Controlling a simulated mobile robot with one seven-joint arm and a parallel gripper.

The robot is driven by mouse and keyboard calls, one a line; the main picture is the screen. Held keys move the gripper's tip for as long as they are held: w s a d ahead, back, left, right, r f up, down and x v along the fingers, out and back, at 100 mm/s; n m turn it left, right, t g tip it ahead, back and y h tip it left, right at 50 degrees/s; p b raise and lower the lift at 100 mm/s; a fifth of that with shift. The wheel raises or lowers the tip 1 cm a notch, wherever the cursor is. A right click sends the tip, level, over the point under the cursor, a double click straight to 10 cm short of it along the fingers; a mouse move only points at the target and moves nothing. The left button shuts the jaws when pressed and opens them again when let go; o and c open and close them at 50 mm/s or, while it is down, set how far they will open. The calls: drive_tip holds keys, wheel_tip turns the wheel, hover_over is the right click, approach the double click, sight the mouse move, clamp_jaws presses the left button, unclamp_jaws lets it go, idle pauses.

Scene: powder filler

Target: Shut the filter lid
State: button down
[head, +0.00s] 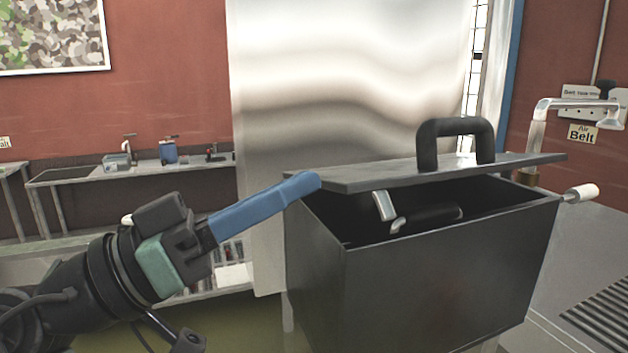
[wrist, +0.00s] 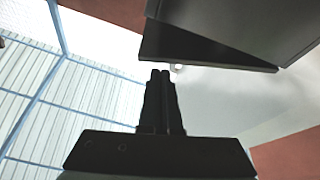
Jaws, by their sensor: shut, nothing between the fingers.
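The filter lid (head: 370,177) is a dark flat plate with a thick black handle (head: 455,128) on top. It sits raised over the dark filter box (head: 430,275), with a gap at the front showing the inside. My gripper (head: 309,182) is shut and empty, its blue fingers pointing up and right. Its fingertips overlap the lid's left corner in the head view; I cannot tell if they touch. In the wrist view my shut fingers (wrist: 160,74) end just below a dark slab edge (wrist: 205,47), which seems to belong to the lid or box.
Inside the box lies a metal and black handle-like part (head: 430,215). A metal pipe (head: 570,105) and a white-ended lever (head: 581,193) stand at the right. A steel panel (head: 340,80) rises behind. A side bench (head: 75,174) is far left.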

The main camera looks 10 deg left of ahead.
drive_tip(key=s+a, duration=0.8)
drive_tip(key=a, duration=0.3)
drive_tip(key=shift+s+f+b, duration=0.3)
drive_tip(key=shift+b, duration=0.1)
